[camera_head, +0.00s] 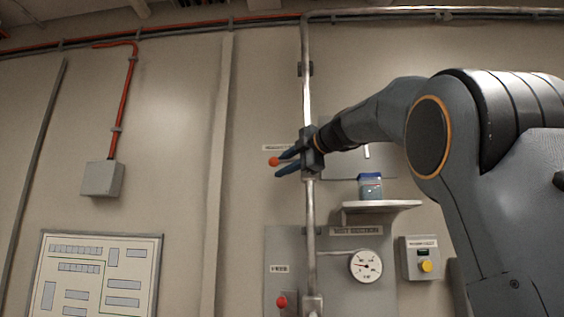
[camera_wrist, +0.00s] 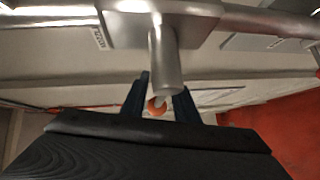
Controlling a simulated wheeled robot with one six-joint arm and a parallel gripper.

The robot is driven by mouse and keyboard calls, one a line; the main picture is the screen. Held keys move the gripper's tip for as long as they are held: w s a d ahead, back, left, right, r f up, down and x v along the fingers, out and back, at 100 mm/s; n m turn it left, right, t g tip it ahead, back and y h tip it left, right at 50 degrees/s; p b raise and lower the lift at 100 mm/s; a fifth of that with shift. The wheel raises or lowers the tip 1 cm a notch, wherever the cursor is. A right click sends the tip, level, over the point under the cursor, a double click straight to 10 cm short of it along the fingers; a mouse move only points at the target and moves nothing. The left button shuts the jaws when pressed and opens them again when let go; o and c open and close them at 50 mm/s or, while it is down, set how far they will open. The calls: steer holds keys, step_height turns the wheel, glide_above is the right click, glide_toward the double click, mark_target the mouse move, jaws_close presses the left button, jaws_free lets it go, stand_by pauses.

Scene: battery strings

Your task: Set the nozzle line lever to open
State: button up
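An orange-red ball knob (camera_head: 273,161) shows at the upper wall beside a small label (camera_head: 277,148), left of the vertical pipe. The label is too small to read. My gripper (camera_head: 281,167) is open, its two dark blue fingers spread close to this knob. In the wrist view the knob (camera_wrist: 157,107) shows between the fingers, with a gap at the right finger; I cannot tell whether the left one touches. A grey cylindrical part (camera_wrist: 165,60) stands just above the knob there. The lever's arm is mostly hidden. A second red knob (camera_head: 281,302) is low on the wall.
A vertical pipe (camera_head: 310,215) runs close behind my gripper. Below are a gauge (camera_head: 365,266) and a box with a yellow button (camera_head: 426,266).

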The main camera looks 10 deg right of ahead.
steer(key=shift+w+a, duration=0.15)
steer(key=shift+w, duration=0.1)
jaws_close()
steer(key=shift+f, duration=0.1)
stand_by(1.2)
